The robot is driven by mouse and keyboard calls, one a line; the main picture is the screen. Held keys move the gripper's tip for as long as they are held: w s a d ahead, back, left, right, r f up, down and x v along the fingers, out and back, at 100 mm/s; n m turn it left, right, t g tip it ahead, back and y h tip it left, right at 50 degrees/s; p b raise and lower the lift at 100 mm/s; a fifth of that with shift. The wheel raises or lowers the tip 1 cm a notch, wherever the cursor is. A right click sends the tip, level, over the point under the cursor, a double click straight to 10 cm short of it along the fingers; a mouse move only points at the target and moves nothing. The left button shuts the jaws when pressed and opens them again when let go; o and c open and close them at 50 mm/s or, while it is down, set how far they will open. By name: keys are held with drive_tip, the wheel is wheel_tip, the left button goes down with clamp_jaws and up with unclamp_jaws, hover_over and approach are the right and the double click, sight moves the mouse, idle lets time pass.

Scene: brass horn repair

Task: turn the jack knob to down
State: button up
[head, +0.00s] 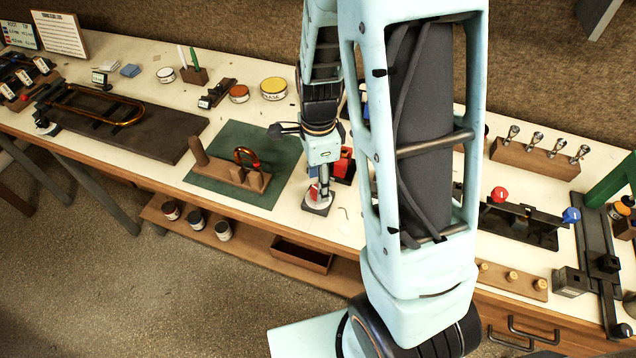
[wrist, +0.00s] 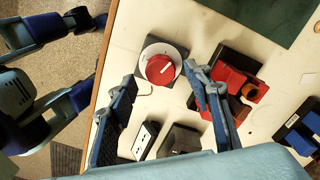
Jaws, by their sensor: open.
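A round red knob (wrist: 159,69) with a short white mark sits on a white dial on a dark square base, near the table's edge. I take it for the jack knob. My gripper (wrist: 160,77) is open in the wrist view, with one finger on the left of the knob and one on the right. I cannot tell whether the fingers touch it. In the head view my gripper (head: 322,186) points down over the dial's base (head: 318,207) and hides much of the knob. The dial's lettering is too small to read.
A red device (wrist: 238,86) on a black base stands close to the right of the knob. A white socket box (wrist: 146,139) and a grey block (wrist: 180,141) lie nearer the wrist. A green mat (head: 228,197) with a wooden stand is left of my gripper.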

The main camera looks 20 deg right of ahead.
drive_tip(key=shift+f, duration=1.05)
drive_tip(key=c, duration=1.1)
